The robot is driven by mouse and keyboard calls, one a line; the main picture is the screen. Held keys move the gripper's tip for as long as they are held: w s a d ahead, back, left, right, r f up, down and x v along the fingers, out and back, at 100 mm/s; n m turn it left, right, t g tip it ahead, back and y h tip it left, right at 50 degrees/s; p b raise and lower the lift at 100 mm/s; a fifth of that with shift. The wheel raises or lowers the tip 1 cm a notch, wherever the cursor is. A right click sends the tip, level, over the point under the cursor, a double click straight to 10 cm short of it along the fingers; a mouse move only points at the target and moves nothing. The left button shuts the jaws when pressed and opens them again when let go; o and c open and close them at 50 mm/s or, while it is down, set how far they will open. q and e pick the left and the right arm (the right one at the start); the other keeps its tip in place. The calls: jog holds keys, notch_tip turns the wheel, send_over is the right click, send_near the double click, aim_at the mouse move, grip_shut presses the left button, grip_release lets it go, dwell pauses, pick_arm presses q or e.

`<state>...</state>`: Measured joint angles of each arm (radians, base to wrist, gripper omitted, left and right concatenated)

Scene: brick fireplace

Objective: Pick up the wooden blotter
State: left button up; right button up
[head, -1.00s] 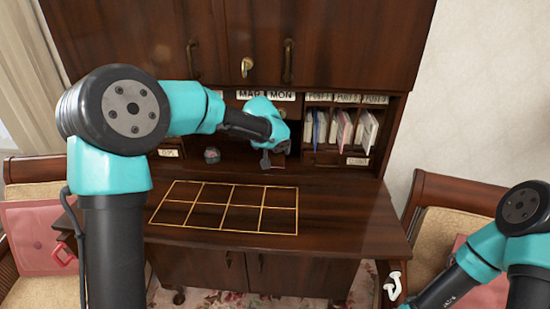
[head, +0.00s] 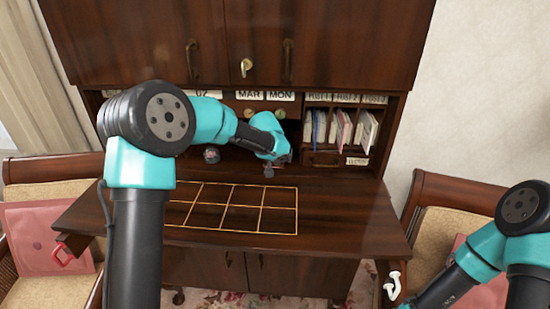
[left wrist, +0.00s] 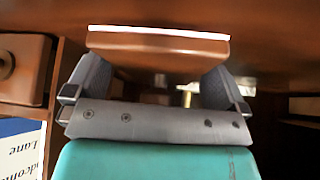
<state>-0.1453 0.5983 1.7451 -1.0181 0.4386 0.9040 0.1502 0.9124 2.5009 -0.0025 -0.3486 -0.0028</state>
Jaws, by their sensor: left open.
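A brown wooden block with a white edge, which looks like the wooden blotter (left wrist: 158,48), shows in the left wrist view just beyond and between my left fingers. My left gripper (left wrist: 157,78) is open, with a finger to each side of it; I cannot tell whether they touch it. In the head view my left gripper (head: 271,166) is at the desk's back, in front of the middle cubbyhole. The blotter is not clearly visible there, likely hidden by my arm.
The dark wooden desk top (head: 340,212) has a gold grid (head: 262,206) and is clear in front. Envelopes (head: 341,130) stand in the right cubbyholes. A small round object (head: 211,154) sits left of my gripper. The upper cabinet (head: 330,45) overhangs the cubbyholes.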

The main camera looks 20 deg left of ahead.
dwell(0.4)
pick_arm(q)
jog(key=c, duration=1)
jog(key=shift+r, duration=0.1)
jog(key=shift+s+r, duration=0.3)
jog(key=shift+r, duration=0.05)
jog(key=s+r, duration=0.7)
jog(key=s, duration=0.6)
jog(key=shift+s, duration=0.2)
jog(key=shift+r, duration=0.1)
